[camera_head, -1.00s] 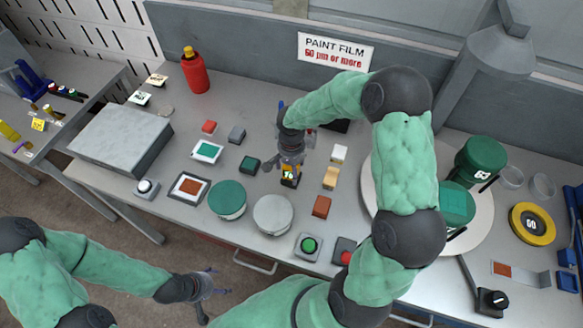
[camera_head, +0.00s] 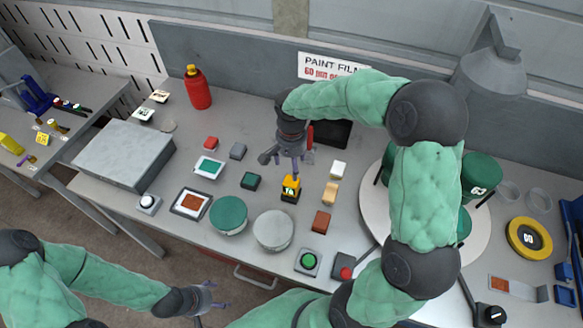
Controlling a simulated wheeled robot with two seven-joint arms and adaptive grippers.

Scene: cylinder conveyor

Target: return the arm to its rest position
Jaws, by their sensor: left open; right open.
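My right gripper (camera_head: 291,158) hangs open over the middle of the workbench, just above and behind a small black-and-yellow device (camera_head: 290,188) that stands on the bench. A gap seems to show between the fingers and the device. My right arm reaches in from the lower right and arches over the bench, hiding part of the turntable. My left gripper (camera_head: 205,299) is open and empty in front of the bench, low at the lower left, over the floor.
The workbench (camera_head: 120,205) holds several small blocks, a green disc (camera_head: 229,214), a grey disc (camera_head: 273,230), a green button (camera_head: 308,262) and a red bottle (camera_head: 197,88). A round white turntable (camera_head: 480,235) with green cans stands at the right. A grey box (camera_head: 123,154) lies at the left.

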